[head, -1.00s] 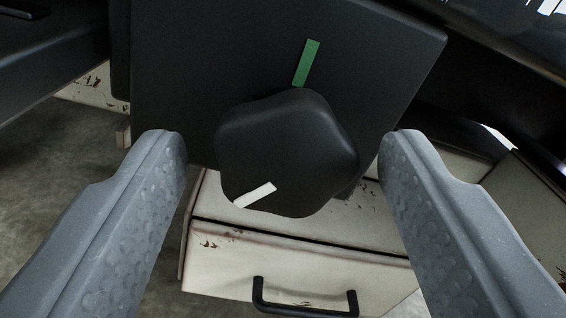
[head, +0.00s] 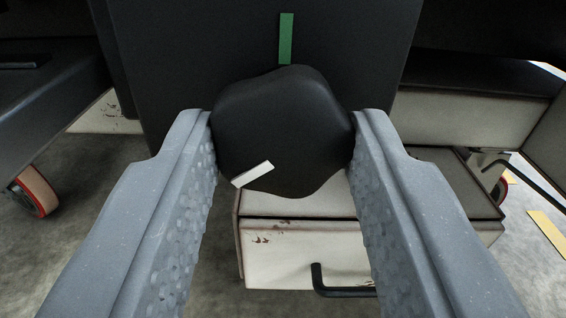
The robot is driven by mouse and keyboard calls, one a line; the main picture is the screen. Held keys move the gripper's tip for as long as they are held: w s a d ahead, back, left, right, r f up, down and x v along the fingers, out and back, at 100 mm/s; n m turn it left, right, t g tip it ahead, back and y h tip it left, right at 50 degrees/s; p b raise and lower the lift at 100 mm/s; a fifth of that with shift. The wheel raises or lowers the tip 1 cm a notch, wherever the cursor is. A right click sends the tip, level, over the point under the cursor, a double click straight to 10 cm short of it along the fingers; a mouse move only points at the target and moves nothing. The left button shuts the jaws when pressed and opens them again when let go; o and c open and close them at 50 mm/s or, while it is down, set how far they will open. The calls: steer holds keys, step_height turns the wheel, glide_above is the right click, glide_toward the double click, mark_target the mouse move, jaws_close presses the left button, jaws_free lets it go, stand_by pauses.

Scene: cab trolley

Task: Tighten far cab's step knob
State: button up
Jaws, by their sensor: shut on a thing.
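The black lobed knob (head: 283,125) sits in front of a dark plate (head: 180,60) in the head view. A white mark (head: 252,174) on the knob points to its lower left. A green mark (head: 286,38) on the plate stands upright above the knob. The two marks are well apart. My gripper (head: 283,135) has one grey finger on each side of the knob, and is shut on it. The knob's back and its shaft are hidden.
A worn cream drawer unit (head: 300,250) with a black handle (head: 340,290) lies below and behind the knob. A red-rimmed wheel (head: 38,190) shows at the left. Dark panels flank the plate. Bare grey floor shows at the lower left.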

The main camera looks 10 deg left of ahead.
steer(key=m, duration=0.3)
steer(key=shift+m, duration=0.4)
steer(key=m+p, duration=0.1)
steer(key=m, duration=0.1)
steer(key=shift+d+r+m, duration=0.1)
steer(key=shift+m, duration=0.3)
steer(key=m+p, duration=0.3)
steer(key=m, duration=0.2)
steer(key=shift+p, duration=0.3)
steer(key=shift+m, duration=0.4)
steer(key=shift+d, duration=0.1)
steer(key=o, duration=1)
